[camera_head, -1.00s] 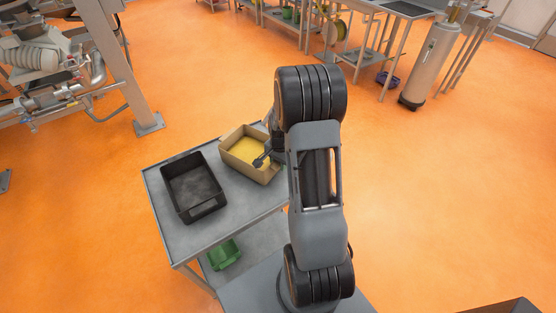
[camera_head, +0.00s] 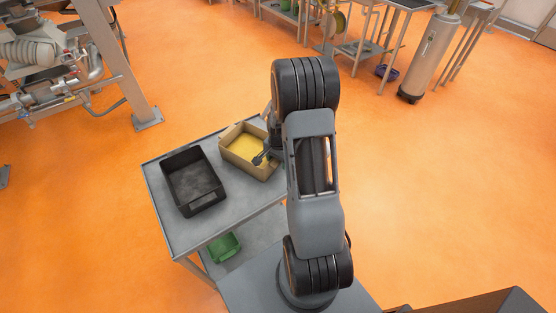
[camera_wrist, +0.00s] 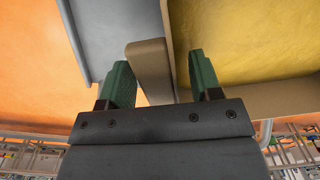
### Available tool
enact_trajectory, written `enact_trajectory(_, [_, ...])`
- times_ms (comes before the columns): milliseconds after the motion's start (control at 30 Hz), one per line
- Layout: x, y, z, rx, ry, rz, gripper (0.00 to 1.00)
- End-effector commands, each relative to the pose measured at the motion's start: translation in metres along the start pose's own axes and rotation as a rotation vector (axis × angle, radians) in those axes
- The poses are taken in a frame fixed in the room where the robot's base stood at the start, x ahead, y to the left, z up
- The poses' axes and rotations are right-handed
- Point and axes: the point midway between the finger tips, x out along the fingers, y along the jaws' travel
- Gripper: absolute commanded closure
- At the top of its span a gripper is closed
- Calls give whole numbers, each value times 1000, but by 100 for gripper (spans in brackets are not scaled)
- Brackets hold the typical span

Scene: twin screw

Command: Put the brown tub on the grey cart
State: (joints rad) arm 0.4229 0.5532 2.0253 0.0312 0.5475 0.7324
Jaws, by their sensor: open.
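The brown tub (camera_head: 238,164), with yellow contents, stands upright on the far right corner of the grey cart (camera_head: 235,205) in the head view. My gripper (camera_head: 263,158) is at the tub's right near side, partly hidden by my arm. In the wrist view the green fingers of my gripper (camera_wrist: 162,80) are open, one on each side of the tub's wall (camera_wrist: 150,70). A gap shows between wall and the right finger; whether the left finger touches is unclear. The yellow contents fill the upper right there, and the cart's top (camera_wrist: 105,35) shows at the upper left.
A black tub (camera_head: 192,184) stands on the cart, left of the brown tub. A green bin (camera_head: 222,247) is on the lower shelf. A metal post (camera_head: 120,65) stands behind on the left. A dark box edge (camera_head: 480,304) shows at bottom right. Orange floor is clear on the right.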

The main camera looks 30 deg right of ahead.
Motion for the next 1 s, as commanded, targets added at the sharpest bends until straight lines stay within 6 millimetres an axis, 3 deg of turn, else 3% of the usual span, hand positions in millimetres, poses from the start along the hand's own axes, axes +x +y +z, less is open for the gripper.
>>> enact_trajectory(167, [-16, -1, -1, 0, 4, -4, 42])
enact_trajectory(500, [-80, 0, -1, 0, 4, -4, 42])
enact_trajectory(800, [-116, -1, 1, -8, 5, -4, 42])
enact_trajectory(867, [-125, -2, 7, -37, 11, -10, 42])
enact_trajectory(1000, [-159, -4, 43, -227, 57, -48, 42])
